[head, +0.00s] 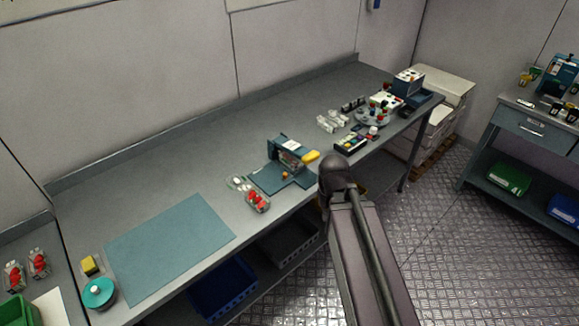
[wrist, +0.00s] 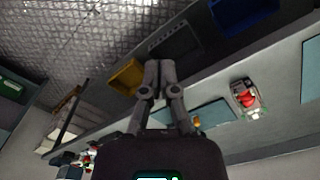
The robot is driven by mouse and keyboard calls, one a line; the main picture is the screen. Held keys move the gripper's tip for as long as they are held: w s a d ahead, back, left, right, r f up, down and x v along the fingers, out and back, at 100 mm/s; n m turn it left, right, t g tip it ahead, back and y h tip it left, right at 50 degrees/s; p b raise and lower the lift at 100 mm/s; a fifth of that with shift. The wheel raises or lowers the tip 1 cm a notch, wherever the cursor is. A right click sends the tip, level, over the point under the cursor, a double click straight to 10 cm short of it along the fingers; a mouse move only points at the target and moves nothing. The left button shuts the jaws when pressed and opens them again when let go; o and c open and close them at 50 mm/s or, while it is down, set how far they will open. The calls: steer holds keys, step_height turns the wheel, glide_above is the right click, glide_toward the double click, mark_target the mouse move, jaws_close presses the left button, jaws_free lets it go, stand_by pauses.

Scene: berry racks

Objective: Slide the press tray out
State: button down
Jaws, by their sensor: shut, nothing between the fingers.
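The press (head: 287,152) is a small dark blue machine with a white label and a yellow handle (head: 311,157), standing near the bench's front edge. A flat blue plate (head: 267,181) extends from its base; I cannot tell whether this is the tray. A small orange item (head: 285,175) lies at the press. In the wrist view, a blue plate (wrist: 212,114) shows right of my gripper, with an orange spot beside it. My gripper (wrist: 160,66) is shut and empty, pointing toward the bench's underside. My arm hides it in the head view.
A clear punnet with red berries (head: 257,201) sits left of the press, also in the wrist view (wrist: 246,98). A teal mat (head: 170,245) lies further left. Jars and a sample tray (head: 350,144) stand right. Below are a blue crate (head: 222,287) and a yellow bin (wrist: 126,77).

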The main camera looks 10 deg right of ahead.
steer(key=c, duration=0.8)
jaws_free()
steer(key=shift+w, duration=0.1)
steer(key=shift+o, duration=1.3)
steer(key=shift+w, duration=0.25)
step_height(320, 180, up, 2)
steer(key=r+m+p, duration=0.1)
steer(key=m+p, duration=0.2)
steer(key=m, duration=1.8)
glide_above(285, 173)
steer(key=shift+f, duration=0.25)
steer(key=shift+s+f+b, duration=0.1)
steer(key=shift+f+b, duration=0.05)
steer(key=shift+b, duration=0.2)
step_height(285, 173, down, 14)
steer(key=b, duration=1.3)
steer(key=shift+r+b, duration=0.25)
steer(key=shift+b, duration=0.05)
